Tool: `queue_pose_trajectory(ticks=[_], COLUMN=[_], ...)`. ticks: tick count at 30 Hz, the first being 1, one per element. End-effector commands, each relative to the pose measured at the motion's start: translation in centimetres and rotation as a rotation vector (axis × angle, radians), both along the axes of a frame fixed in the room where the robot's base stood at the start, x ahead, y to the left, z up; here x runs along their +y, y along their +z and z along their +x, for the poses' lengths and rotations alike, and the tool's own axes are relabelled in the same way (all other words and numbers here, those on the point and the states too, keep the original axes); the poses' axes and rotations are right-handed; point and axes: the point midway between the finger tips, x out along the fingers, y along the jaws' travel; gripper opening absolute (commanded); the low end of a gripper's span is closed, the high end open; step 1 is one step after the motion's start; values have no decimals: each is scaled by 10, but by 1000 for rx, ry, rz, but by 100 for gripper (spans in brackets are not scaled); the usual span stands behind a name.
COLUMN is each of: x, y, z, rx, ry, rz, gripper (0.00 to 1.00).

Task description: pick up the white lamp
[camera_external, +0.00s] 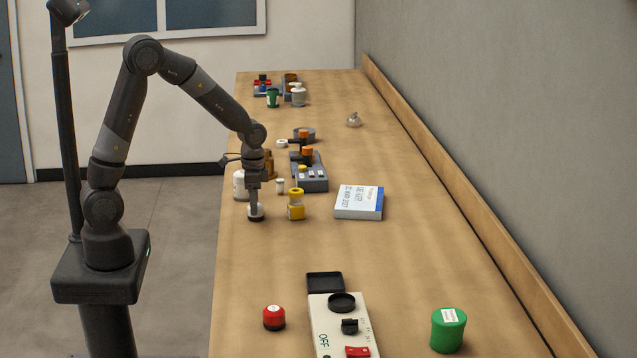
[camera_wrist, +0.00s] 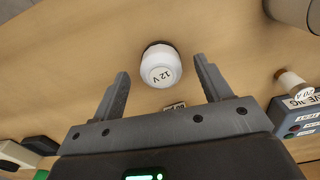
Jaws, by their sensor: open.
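The white lamp (camera_wrist: 161,68) is a rounded white bulb marked "12 V" with a dark rim at its far side. In the external view the lamp (camera_external: 256,213) stands near the table's left edge, directly beneath my gripper (camera_external: 254,201). In the wrist view the two fingers of my gripper (camera_wrist: 161,75) are spread apart, one to each side of the lamp. A gap shows between the lamp and each finger. I cannot tell how far down beside it the fingertips reach.
A yellow lamp-like object (camera_external: 296,208) stands close to the right. A white jar (camera_external: 239,187) and a grey switch box (camera_external: 312,181) are just behind. A white box (camera_external: 356,202) lies farther right.

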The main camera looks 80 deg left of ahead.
Motion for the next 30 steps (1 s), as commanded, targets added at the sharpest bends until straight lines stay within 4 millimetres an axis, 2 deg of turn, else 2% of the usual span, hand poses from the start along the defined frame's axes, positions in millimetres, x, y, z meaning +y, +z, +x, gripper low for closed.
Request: queue_pose_trajectory(ticks=[1,5,13,30], x=[0,0,0,0], y=[-9,-23,-26,-26], z=[0,0,0,0], rx=[3,2,-1,-1], ry=[0,0,0,0], rz=[-1,-1,0,0], gripper=[71,71,71,25])
